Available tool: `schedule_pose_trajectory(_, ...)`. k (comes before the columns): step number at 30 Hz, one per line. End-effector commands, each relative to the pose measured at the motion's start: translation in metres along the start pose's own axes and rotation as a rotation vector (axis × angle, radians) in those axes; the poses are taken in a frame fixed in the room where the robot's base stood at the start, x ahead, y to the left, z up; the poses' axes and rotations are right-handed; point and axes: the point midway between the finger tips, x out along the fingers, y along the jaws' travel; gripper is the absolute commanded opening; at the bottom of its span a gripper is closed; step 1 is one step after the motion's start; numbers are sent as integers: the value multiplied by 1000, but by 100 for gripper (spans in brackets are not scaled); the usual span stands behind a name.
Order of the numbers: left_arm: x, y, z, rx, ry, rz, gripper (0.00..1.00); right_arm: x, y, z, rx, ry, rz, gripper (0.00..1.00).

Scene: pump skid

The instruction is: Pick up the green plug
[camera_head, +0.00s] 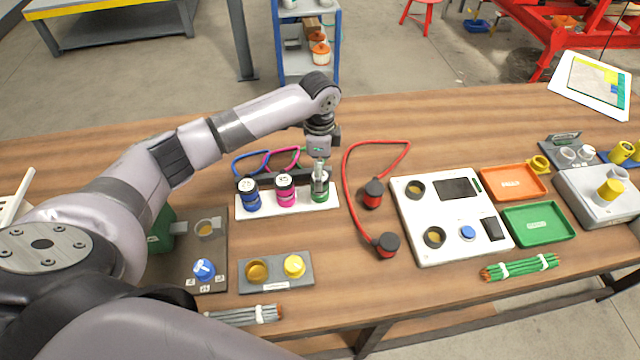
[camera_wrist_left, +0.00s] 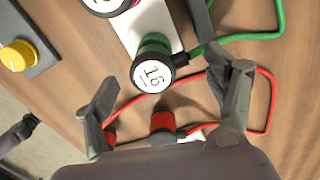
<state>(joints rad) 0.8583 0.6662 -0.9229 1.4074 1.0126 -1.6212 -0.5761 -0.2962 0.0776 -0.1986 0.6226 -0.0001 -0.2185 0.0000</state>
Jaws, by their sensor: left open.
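The green plug (camera_head: 320,196) stands at the right end of a white rack (camera_head: 300,208), beside a pink plug (camera_head: 286,192) and a blue plug (camera_head: 250,195). In the left wrist view the green plug (camera_wrist_left: 152,72) has a round white top marked 16, and a green cable runs from it to the right. My left gripper (camera_head: 319,172) points down at the green plug and partly covers it in the head view. Its open fingers (camera_wrist_left: 166,88) show on either side of the plug's top; I cannot tell whether they touch it.
A red cable with two red plugs (camera_head: 373,194) lies just right of the rack. A white panel (camera_head: 455,250), an orange tray (camera_head: 512,196) and a green tray (camera_head: 538,237) are farther right. A grey block with a yellow knob (camera_head: 293,266) is in front of the rack.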

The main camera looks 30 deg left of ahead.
Motion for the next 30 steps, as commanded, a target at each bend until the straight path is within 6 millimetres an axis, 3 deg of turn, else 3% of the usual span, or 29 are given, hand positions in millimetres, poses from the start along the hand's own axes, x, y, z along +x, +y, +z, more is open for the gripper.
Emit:
schedule_pose_trajectory(5,18,0,0,-1,0,1,77,-5,-3,4,1,-8,-4,40)
schedule_pose_trajectory(12,21,0,0,0,1,-1,77,-4,-3,6,0,-10,-4,40)
schedule_pose_trajectory(30,20,0,0,0,0,-1,38,-4,2,6,-4,-10,2,40)
